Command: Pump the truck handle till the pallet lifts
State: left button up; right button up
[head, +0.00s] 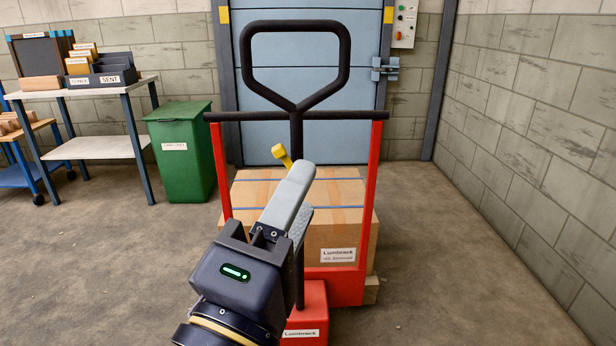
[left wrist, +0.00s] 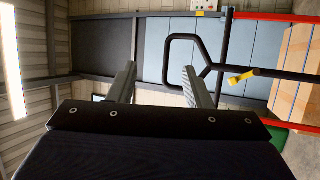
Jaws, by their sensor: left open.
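The pallet truck's black loop handle (head: 296,26) stands upright in the middle of the head view, on a stem in front of a red frame (head: 376,180). It also shows sideways in the left wrist view (left wrist: 184,37). A yellow lever (head: 282,154) sits on the stem. My left gripper (head: 302,190) is open and empty, below the loop and nearer to me; its fingers partly cover the stem. In the left wrist view the fingers (left wrist: 160,85) are apart. The pallet (head: 371,291) shows only at its right corner under strapped cartons (head: 345,220). My right gripper is out of view.
A green bin (head: 180,150) and a table (head: 100,148) with trays stand at the left. A blue door (head: 300,75) is behind the truck, with a control box (head: 403,24) beside it. The floor at the right is clear up to the block wall.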

pick_arm(q)
jog(key=v, duration=0.4)
jog(key=shift+w, duration=0.1)
